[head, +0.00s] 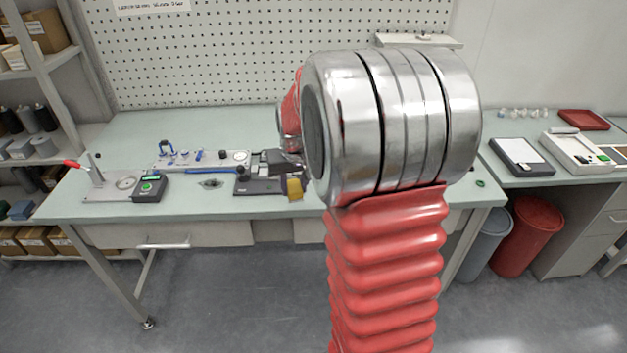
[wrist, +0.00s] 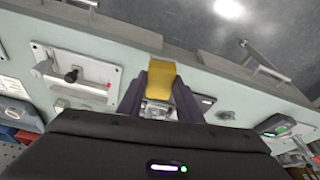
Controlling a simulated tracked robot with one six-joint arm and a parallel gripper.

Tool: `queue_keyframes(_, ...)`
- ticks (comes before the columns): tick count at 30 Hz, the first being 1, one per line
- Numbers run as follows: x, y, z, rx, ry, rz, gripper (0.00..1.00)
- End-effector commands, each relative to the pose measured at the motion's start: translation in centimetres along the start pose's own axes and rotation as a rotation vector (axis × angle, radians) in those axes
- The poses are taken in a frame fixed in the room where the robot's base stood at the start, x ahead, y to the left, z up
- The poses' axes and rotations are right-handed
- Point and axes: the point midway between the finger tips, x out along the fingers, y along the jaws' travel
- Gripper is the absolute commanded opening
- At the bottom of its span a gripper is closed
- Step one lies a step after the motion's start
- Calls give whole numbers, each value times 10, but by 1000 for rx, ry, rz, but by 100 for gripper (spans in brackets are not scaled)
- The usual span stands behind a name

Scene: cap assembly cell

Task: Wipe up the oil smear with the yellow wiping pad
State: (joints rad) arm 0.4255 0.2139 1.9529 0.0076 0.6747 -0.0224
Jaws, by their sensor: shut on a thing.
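The yellow wiping pad (head: 295,189) is held between the fingers of my gripper (head: 287,172), near the front edge of the green bench top (head: 330,218). In the wrist view the pad (wrist: 161,75) sticks out past the two dark fingertips (wrist: 160,84). I cannot tell whether it touches the bench. A dark, greyish patch, which looks like the oil smear (head: 211,184), lies on the bench left of my gripper. In the wrist view a small dark patch (wrist: 225,115) shows right of the fingers, apart from the pad. My arm hides the bench's right-middle part in the head view.
A black box with a green button (head: 148,187) and a red-handled fixture (head: 110,183) stand left of the patch. A long fixture plate with blue parts (head: 205,160) lies behind it. A white plate with a black knob (wrist: 75,73) is left in the wrist view.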

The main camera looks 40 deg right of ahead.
Motion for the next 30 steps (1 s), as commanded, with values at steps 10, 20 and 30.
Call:
queue_keyframes(10, 23, -115, 18, -188, -2, -58, 14)
queue_keyframes(20, 34, -211, 55, -360, 0, -112, 14)
queue_keyframes(30, 35, -228, 63, -391, 0, -121, 14)
